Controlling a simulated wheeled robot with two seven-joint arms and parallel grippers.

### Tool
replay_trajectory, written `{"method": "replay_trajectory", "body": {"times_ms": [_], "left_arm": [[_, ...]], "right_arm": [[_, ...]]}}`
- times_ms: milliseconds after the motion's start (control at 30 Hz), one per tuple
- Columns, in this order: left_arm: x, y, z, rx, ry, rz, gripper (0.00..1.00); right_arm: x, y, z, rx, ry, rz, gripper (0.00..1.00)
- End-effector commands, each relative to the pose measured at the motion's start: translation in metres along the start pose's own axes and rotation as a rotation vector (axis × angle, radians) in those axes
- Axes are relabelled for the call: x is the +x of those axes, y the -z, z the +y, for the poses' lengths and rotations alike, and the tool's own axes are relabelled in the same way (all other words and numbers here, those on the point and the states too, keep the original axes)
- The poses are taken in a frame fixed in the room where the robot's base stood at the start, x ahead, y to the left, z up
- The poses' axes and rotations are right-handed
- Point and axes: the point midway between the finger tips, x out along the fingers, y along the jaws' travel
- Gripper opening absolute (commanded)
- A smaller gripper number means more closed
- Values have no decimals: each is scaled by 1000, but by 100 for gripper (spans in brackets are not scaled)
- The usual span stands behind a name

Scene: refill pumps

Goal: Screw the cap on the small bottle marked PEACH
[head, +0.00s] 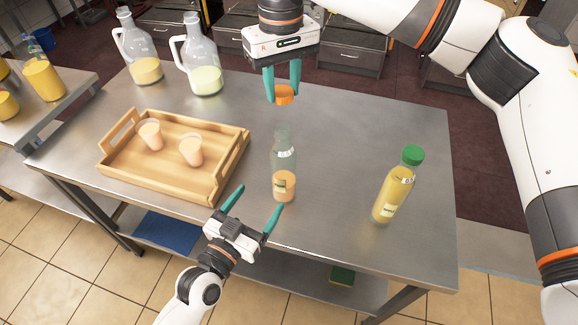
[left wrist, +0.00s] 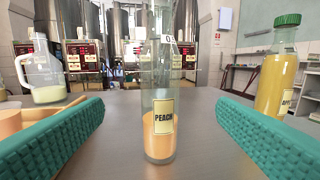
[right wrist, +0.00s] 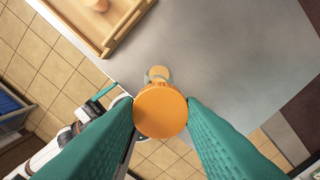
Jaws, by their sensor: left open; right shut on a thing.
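The small PEACH bottle (head: 284,165) stands upright and uncapped on the metal table, with peach-coloured liquid in its lower part. In the left wrist view the bottle (left wrist: 158,100) shows its PEACH label between my open fingers. My left gripper (head: 253,212) is open in front of the bottle, not touching it. My right gripper (head: 283,88) is shut on the orange cap (head: 284,96) and holds it above the bottle's mouth, with a gap between them. In the right wrist view the cap (right wrist: 160,110) hides most of the bottle below.
A green-capped bottle of yellow liquid (head: 396,190) stands to the right. A wooden tray (head: 225,180) with two cups is on the left. Two glass jugs (head: 201,70) stand at the back left. The table between the PEACH bottle and the green-capped bottle is clear.

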Motion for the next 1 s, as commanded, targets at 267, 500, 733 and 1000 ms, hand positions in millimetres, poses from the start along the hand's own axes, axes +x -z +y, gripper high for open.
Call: {"method": "replay_trajectory", "body": {"times_ms": [267,500,733,1000], "left_arm": [[3,0,0,0,-1,0,81],[36,-1,0,-2,-1,-2,81],[81,0,0,-1,-1,-1,81],[114,0,0,-1,-1,1,81]], "right_arm": [[0,0,0,0,0,0,14],[0,0,0,0,0,0,14],[0,0,0,0,0,0,14],[0,0,0,0,0,0,14]]}}
